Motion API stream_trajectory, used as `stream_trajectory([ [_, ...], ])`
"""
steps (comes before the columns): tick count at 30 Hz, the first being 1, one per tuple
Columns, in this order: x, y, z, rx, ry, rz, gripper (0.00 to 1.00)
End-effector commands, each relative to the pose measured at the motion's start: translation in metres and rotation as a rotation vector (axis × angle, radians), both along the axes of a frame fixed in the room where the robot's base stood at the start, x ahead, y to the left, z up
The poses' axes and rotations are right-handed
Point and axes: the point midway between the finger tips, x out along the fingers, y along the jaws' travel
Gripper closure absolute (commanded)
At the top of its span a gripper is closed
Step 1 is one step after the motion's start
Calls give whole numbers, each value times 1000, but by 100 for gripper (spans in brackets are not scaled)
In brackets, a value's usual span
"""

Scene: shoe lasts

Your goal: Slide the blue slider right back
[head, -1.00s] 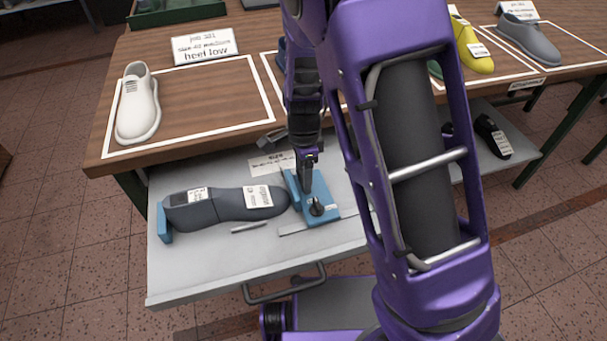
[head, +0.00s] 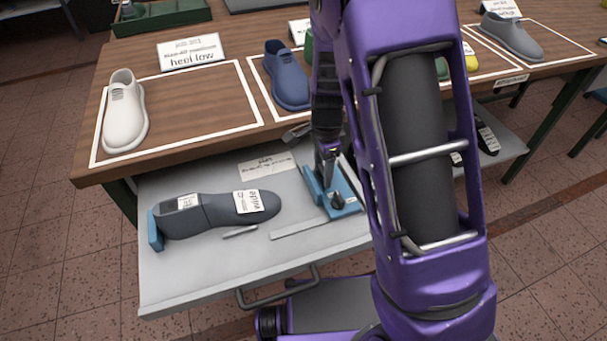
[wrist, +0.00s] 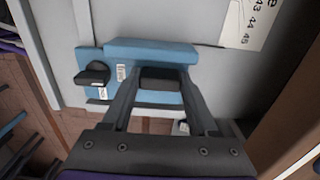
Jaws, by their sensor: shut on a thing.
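The blue slider (head: 347,203) stands at the right of the grey pull-out drawer plate, with an upright blue plate on its left side and a black knob (head: 337,201) on its base. My gripper (head: 326,172) comes down on it from above and is shut on it. In the wrist view the slider (wrist: 150,50) lies between and beyond my fingertips (wrist: 160,84), with a dark block between them. A dark grey shoe last (head: 222,212) with white labels lies left of the slider. A clear gap separates its toe from the upright plate.
A fixed blue stop (head: 155,231) stands at the last's left end. A slot (head: 300,229) and a small bar (head: 240,232) lie in front. A size card (head: 267,164) lies behind.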

Motion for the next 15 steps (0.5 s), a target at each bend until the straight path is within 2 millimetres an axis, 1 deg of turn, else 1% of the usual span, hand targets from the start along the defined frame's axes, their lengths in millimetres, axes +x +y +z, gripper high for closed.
stream_trajectory([
  [1, 2, -6, 1, 0, -2, -4, 100],
  [3, 3, -8, 1, 0, -2, -2, 100],
  [11, 3, -10, 1, -3, -4, -2, 100],
  [12, 3, -11, 1, -4, -4, -2, 33],
  [14, 3, -10, 1, -3, -4, -3, 22],
  [15, 3, -10, 1, -2, -4, -2, 15],
])
